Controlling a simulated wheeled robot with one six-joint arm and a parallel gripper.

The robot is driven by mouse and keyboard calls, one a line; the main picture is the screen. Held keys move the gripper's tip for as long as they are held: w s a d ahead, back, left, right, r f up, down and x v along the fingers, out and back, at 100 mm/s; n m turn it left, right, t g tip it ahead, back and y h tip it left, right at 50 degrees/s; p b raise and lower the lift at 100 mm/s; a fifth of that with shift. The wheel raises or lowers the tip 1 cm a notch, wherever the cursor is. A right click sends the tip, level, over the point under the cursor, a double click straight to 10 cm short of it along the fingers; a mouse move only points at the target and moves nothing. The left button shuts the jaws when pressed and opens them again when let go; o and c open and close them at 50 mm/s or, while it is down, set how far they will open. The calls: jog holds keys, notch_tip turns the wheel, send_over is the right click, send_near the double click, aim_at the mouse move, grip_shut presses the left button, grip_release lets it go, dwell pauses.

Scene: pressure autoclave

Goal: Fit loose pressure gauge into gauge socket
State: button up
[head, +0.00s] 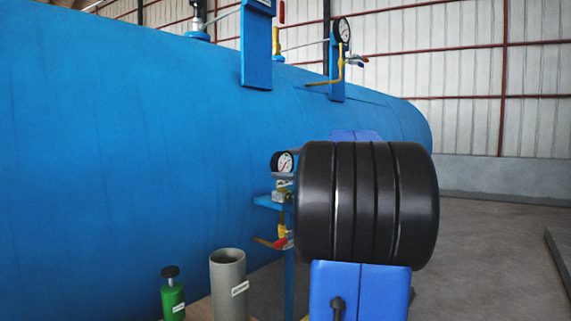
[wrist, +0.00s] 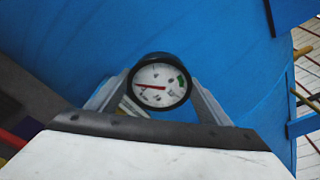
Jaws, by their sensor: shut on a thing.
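The pressure gauge (wrist: 160,82) has a round white dial, a black rim and a red needle. In the wrist view it sits between the two fingers of my gripper (wrist: 158,88), which is shut on it. In the head view a gauge (head: 283,162) shows just left of my black arm, above a metal fitting on a blue stand (head: 270,202); it appears to be the held one. My arm hides most of the gripper there. The gauge socket is not clearly visible, and I cannot tell whether the gauge's stem touches it.
A large blue autoclave vessel (head: 130,150) fills the left and back. A valve with a red handle (head: 272,243) is on the stand. A grey cylinder (head: 228,285) and a green bottle (head: 172,297) stand at the lower left. Another gauge (head: 342,30) is mounted higher up. Floor is open at right.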

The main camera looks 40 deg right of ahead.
jog(key=o, duration=1.5)
jog(key=shift+f, duration=0.1)
jog(key=s+r, duration=0.2)
jog(key=s, duration=1.5)
jog(key=shift+s+a, duration=0.15)
jog(key=shift+a, duration=0.15)
